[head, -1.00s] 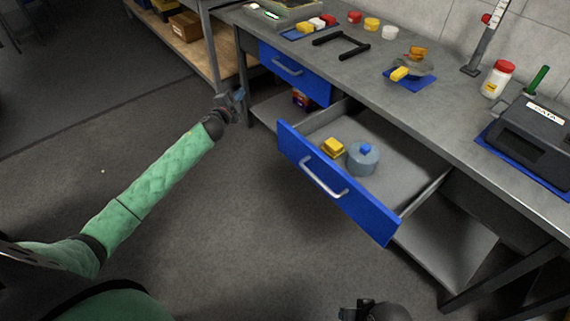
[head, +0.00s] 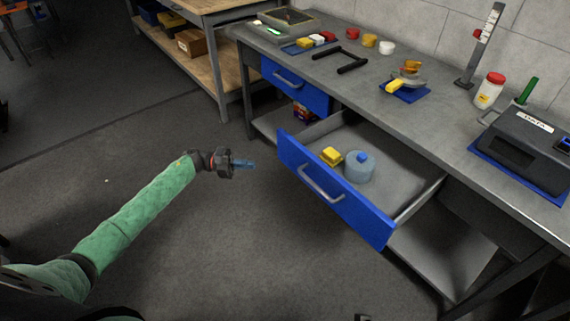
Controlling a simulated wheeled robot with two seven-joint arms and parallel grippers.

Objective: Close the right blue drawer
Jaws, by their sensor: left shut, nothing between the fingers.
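The right blue drawer (head: 334,197) is pulled out from under the grey workbench, with a silver bar handle (head: 320,185) on its front. Inside it are a yellow block (head: 331,157) and a grey-blue round container (head: 359,169) with a blue knob. My left gripper (head: 250,164) is shut and empty, to the left of the drawer front and apart from it, its fingers pointing right. Of my right gripper, only a small dark piece (head: 362,317) shows at the bottom edge; its fingers cannot be made out.
The left blue drawer (head: 295,86) is shut. The workbench top (head: 345,88) carries a black handle frame, coloured lids, a white jar (head: 488,91) and a dark case (head: 525,145). A wooden shelf unit (head: 195,65) stands behind. The floor before the drawer is clear.

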